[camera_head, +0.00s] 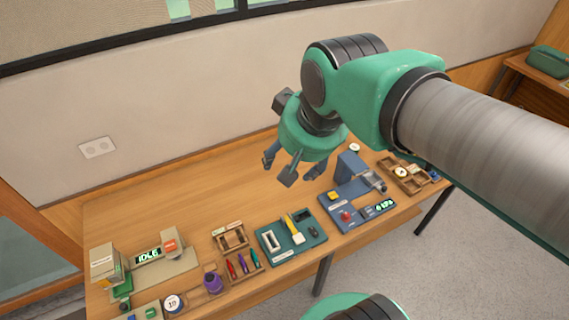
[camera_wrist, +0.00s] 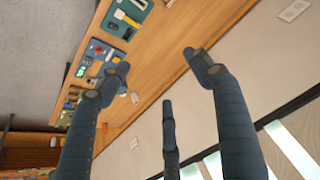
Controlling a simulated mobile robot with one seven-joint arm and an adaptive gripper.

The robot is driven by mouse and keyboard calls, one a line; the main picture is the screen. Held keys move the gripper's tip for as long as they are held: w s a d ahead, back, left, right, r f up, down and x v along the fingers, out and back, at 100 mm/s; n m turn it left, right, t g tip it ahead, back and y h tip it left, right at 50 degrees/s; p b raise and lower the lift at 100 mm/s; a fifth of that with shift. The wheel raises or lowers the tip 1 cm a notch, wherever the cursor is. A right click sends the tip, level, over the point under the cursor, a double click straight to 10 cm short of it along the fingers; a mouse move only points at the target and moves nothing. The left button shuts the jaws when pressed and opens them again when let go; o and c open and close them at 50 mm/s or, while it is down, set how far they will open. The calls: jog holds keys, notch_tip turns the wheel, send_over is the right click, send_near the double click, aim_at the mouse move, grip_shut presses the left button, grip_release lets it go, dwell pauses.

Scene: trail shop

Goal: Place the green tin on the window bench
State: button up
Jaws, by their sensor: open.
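My gripper (camera_head: 291,168) hangs open and empty above the back part of a long wooden bench (camera_head: 150,205) below the window (camera_head: 115,18). In the wrist view my gripper (camera_wrist: 160,75) shows spread fingers with nothing between them, the bench below. I cannot clearly make out a green tin. A dark green box-like object (camera_head: 548,62) lies on a wooden surface (camera_head: 522,66) at the far right; I cannot tell whether it is the tin. A small green thing (camera_head: 122,289) is by the beige device at the bench's left end.
Along the bench's front edge stand a beige device with a display (camera_head: 148,255), a rack of coloured pens (camera_head: 243,264), a green tool tray (camera_head: 291,240), a blue device (camera_head: 352,192) and a wooden tray (camera_head: 410,176). The bench's back left is clear.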

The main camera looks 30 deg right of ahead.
jog(key=shift+n, duration=0.8)
jog(key=s, duration=0.1)
jog(key=s+a+f, duration=0.1)
jog(key=s, duration=0.2)
jog(key=shift+s+a+f, duration=0.15)
jog(key=shift+a+f, duration=0.15)
jog(key=shift+f, duration=0.1)
notch_tip(320, 180, down, 11)
jog(key=b, duration=1.1)
